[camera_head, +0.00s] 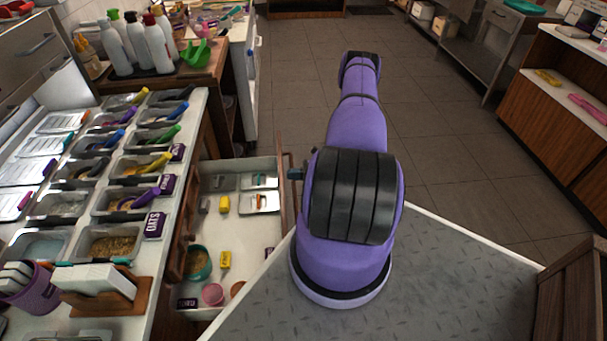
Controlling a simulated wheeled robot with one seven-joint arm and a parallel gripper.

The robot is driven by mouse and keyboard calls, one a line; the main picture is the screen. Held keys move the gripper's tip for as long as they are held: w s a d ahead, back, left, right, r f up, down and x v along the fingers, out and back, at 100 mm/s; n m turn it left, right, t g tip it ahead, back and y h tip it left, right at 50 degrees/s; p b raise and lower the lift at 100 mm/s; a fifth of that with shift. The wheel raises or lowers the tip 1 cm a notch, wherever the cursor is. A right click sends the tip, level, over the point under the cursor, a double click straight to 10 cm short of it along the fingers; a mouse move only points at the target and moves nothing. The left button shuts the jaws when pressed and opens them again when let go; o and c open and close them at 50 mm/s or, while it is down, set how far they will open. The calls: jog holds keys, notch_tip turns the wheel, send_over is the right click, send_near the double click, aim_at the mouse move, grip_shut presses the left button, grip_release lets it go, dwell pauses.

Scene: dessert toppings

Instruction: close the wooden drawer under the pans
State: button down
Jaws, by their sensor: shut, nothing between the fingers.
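The wooden drawer (283,200) stands pulled out from under the counter of pans, so its pale inside shows. Its brown front is on the right side of the drawer, beside my purple arm. Several small items lie in the drawer, among them yellow pieces, white-lidded containers, a green bowl (197,263) and a pink cup (212,294). A small dark part of my gripper (295,174) shows at the drawer front, left of my arm. It looks shut and empty. The rest of it is hidden behind the arm, and I cannot tell whether it touches the front.
Metal topping pans (110,243) with coloured scoops fill the counter at left. Bottles (157,45) and a green scoop stand on a wooden table behind. The tiled floor beyond the drawer is clear. Wooden shelves (560,110) stand at right.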

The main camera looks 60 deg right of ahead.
jog(key=shift+w+a, duration=0.3)
jog(key=shift+w, duration=0.05)
jog(key=shift+w+a, duration=0.1)
jog(key=x, duration=2.8)
jog(key=shift+w+a, duration=0.25)
jog(key=shift+a, duration=0.1)
jog(key=shift+s+d, duration=0.1)
